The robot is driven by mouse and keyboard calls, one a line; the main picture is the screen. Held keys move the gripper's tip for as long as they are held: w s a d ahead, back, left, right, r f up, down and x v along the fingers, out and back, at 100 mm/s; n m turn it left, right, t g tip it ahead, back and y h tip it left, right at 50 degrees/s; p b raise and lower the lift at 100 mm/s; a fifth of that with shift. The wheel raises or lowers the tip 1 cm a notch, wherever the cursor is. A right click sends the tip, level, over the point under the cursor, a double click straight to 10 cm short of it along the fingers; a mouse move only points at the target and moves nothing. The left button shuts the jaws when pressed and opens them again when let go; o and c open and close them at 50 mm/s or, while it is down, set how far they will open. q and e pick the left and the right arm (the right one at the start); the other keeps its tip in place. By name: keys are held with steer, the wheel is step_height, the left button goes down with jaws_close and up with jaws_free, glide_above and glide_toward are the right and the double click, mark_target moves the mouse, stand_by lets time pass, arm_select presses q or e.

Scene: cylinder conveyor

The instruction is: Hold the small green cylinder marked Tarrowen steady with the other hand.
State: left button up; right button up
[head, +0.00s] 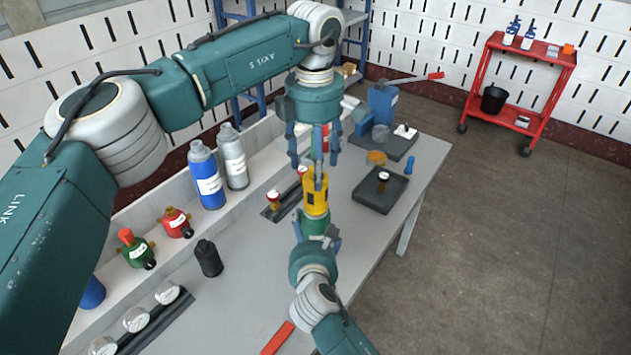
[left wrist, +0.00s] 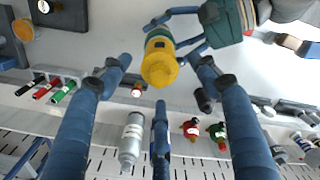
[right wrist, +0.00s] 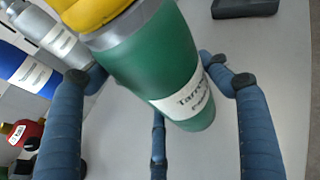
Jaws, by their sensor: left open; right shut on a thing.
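The small green cylinder (head: 314,226) has a yellow cap (head: 316,200) on top and stands roughly upright over the table. Its white label, partly readable as "Tarrowen", faces the right wrist view, where the green body (right wrist: 160,70) lies between my right fingers. My right gripper (head: 318,238) is shut around the body. My left gripper (head: 315,165) is open, pointing down above the yellow cap. In the left wrist view the cap (left wrist: 159,68) shows between and beyond the spread left fingers, with no clear contact. Whether the cylinder's base touches the table is hidden.
A blue cylinder (head: 207,180) and a grey cylinder (head: 233,158) stand at the left. Red (head: 176,222) and green (head: 138,250) regulators and a black cap (head: 208,258) are nearby. A dark tray (head: 362,194) lies to the right. The front tabletop is mostly clear.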

arm_select(q)
steer(key=shift+r, duration=1.95)
arm_select(e)
steer(key=o, duration=1.4)
